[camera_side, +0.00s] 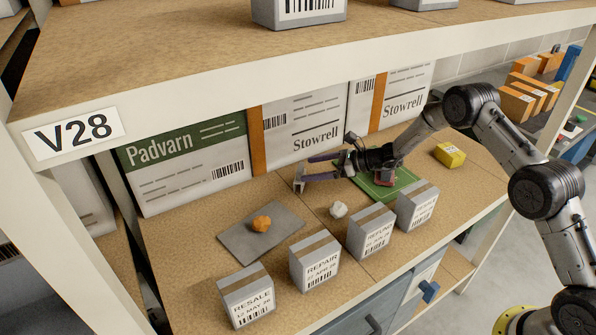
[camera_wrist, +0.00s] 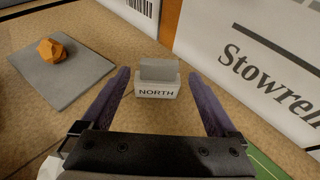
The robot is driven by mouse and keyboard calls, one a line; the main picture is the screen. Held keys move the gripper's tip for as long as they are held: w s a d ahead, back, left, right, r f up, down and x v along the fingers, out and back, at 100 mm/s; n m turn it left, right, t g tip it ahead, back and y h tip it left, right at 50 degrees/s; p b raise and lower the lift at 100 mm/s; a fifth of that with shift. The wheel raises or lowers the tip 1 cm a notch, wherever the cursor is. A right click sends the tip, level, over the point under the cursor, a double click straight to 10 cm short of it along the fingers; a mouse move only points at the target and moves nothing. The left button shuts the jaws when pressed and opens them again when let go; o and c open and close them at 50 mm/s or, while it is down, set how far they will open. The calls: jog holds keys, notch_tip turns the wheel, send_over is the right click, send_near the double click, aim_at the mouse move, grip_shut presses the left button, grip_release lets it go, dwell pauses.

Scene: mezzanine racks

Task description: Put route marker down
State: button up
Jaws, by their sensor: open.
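The marker, a small grey block with a white front labelled NORTH (camera_wrist: 157,92), stands on the brown shelf board in the wrist view. In the side view it is a small pale piece (camera_side: 299,179) in front of the Stowrell carton. My gripper (camera_wrist: 159,75) is open. Its two purple fingers lie left and right of the marker, with a visible gap on each side. In the side view my gripper (camera_side: 308,168) reaches in from the right, low over the board, with its fingertips at the marker.
A grey mat (camera_side: 238,242) bears an orange lump (camera_side: 261,223); a whitish lump (camera_side: 338,209) lies nearby. Several small grey boxes, including REPAIR (camera_side: 315,265), line the front. A green mat (camera_side: 407,177) lies under my wrist. Large cartons (camera_side: 189,165) stand behind; a shelf (camera_side: 200,84) hangs above.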

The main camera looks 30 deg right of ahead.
jog(key=shift+v, duration=2.15)
